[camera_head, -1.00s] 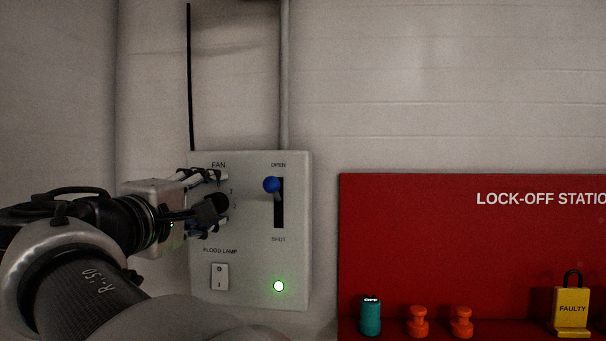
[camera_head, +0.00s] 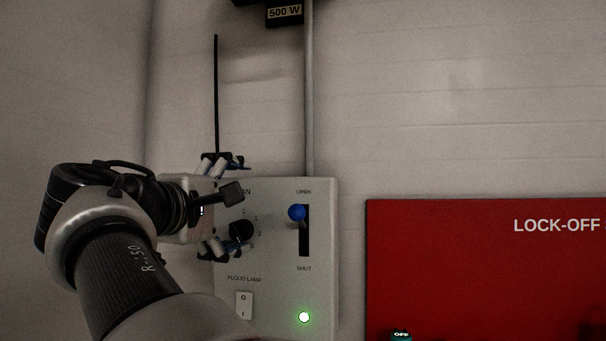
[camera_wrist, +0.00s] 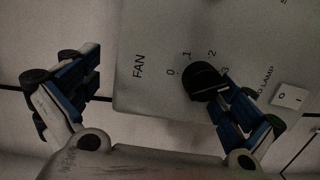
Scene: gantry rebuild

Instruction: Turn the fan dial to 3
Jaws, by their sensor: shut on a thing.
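The fan dial (camera_head: 241,230) is a black round knob on the pale control panel (camera_head: 325,260). In the wrist view the dial (camera_wrist: 204,82) has the marks 0, 1, 2 and 3 around it; its pointer is too dark to read. My gripper (camera_head: 228,205) is at the panel's left side. In the wrist view, my gripper (camera_wrist: 155,98) has its fingers far apart. The right finger is against the dial, near the 3; the left finger is beyond the panel's edge. The dial is not centred between them.
A blue-knobbed lever (camera_head: 297,212) stands near OPEN, right of the dial. The flood lamp rocker switch (camera_head: 244,305) and a lit green lamp (camera_head: 304,317) are below. A red lock-off board (camera_head: 480,270) is at the right. A conduit (camera_head: 309,100) runs up the wall.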

